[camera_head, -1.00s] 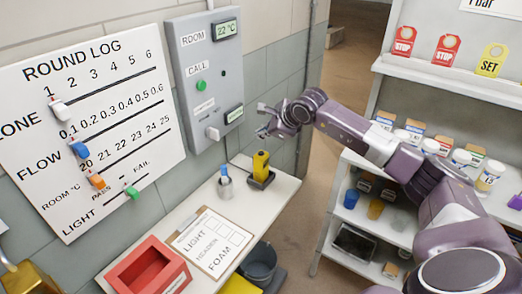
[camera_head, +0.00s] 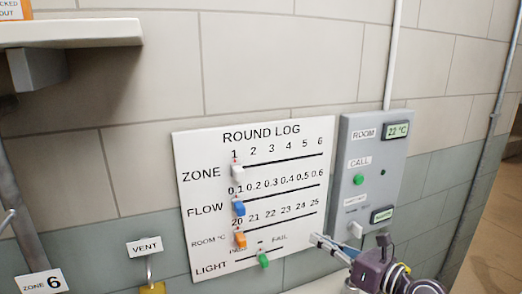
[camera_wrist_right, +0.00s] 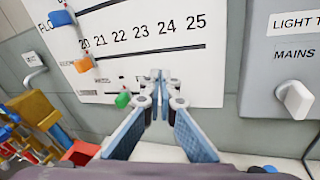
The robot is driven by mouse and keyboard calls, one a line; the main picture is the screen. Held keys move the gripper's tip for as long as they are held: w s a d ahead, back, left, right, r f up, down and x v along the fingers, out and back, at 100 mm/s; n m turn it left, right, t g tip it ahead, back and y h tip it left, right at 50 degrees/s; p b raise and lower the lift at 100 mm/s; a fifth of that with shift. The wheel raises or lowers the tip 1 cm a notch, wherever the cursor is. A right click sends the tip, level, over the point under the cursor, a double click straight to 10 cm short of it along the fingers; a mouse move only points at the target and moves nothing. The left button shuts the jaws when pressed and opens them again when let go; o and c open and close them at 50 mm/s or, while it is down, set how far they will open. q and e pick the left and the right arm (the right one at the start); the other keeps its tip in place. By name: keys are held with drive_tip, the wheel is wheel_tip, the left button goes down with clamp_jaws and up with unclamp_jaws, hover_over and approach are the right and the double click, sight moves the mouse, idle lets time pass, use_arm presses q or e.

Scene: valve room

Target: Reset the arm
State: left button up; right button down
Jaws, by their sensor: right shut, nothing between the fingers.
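My right gripper (camera_head: 318,240) is low in the head view, in front of the lower right corner of the white ROUND LOG board (camera_head: 300,222). Its fingers are shut and empty. In the right wrist view the closed fingertips (camera_wrist_right: 160,76) point at the board (camera_wrist_right: 205,82), to the right of the green slider (camera_wrist_right: 122,100). I cannot tell whether they touch the board. My left gripper is not in view.
A grey panel (camera_head: 384,160) with a green CALL button (camera_head: 359,180) and a lower white knob (camera_head: 356,230) is right of the board. A yellow padlock (camera_head: 152,288) hangs below the VENT label. A shelf (camera_head: 70,33) juts out upper left.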

drive_tip(key=s+d+r+m+t+h, duration=0.1)
drive_tip(key=s+r+m+t+h, duration=0.2)
drive_tip(key=m, duration=0.5)
drive_tip(key=s+d+r+m+t+h, duration=0.15)
drive_tip(key=m+t, duration=0.25)
drive_tip(key=m, duration=0.4)
drive_tip(key=s+d+f+m+g+h, duration=0.3)
drive_tip(key=s+d+f+m+h, duration=0.2)
drive_tip(key=f+m, duration=0.4)
drive_tip(key=s+d+f+m+g+h, duration=0.4)
drive_tip(key=d+f+m+h, duration=0.1)
drive_tip(key=f+m, duration=0.3)
drive_tip(key=s+a+f+m+g+y, duration=0.25)
drive_tip(key=s+a+f+g, duration=0.35)
drive_tip(key=s, duration=0.6)
drive_tip(key=s+a+f+m+g+y, duration=0.1)
drive_tip(key=s+f+m+g, duration=0.3)
drive_tip(key=s+f, duration=0.6)
drive_tip(key=s+f+g, duration=0.1)
drive_tip(key=s+f, duration=0.1)
drive_tip(key=f, duration=1.1)
drive_tip(key=s+f, duration=0.2)
drive_tip(key=f, duration=1)
drive_tip(key=s+d+f+g, duration=0.1)
drive_tip(key=s+d+f, duration=0.1)
drive_tip(key=s+f, duration=1.3)
drive_tip(key=shift+s+d+f+n, duration=0.2)
drive_tip(key=shift+s+d+n, duration=0.15)
drive_tip(key=shift+s, duration=0.1)
